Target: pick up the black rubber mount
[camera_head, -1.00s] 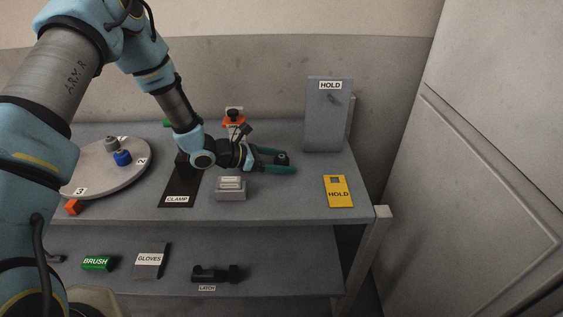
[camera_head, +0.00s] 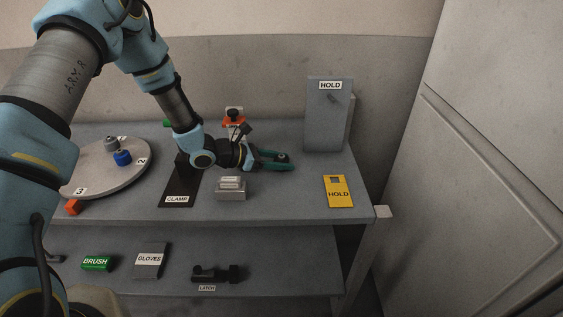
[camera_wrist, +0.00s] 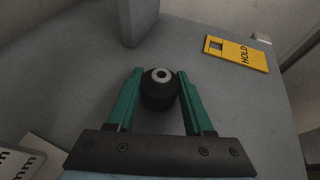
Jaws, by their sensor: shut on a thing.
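The black rubber mount (camera_wrist: 159,92) is a dark round body with a light metal ring and hole on top. In the wrist view it sits between the two green fingers of my gripper (camera_wrist: 160,90), which touch its sides. In the head view my gripper (camera_head: 283,161) is low over the right part of the bench top, its fingers closed around the mount (camera_head: 283,156), which is mostly hidden there. The mount appears upright; I cannot tell whether it is clear of the surface.
A grey HOLD box (camera_head: 326,120) stands behind to the right, and a yellow HOLD tag (camera_head: 338,191) lies at front right. A grey block (camera_head: 230,192) and black CLAMP plate (camera_head: 178,190) are to the left. A round turntable (camera_head: 90,178) is farther left.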

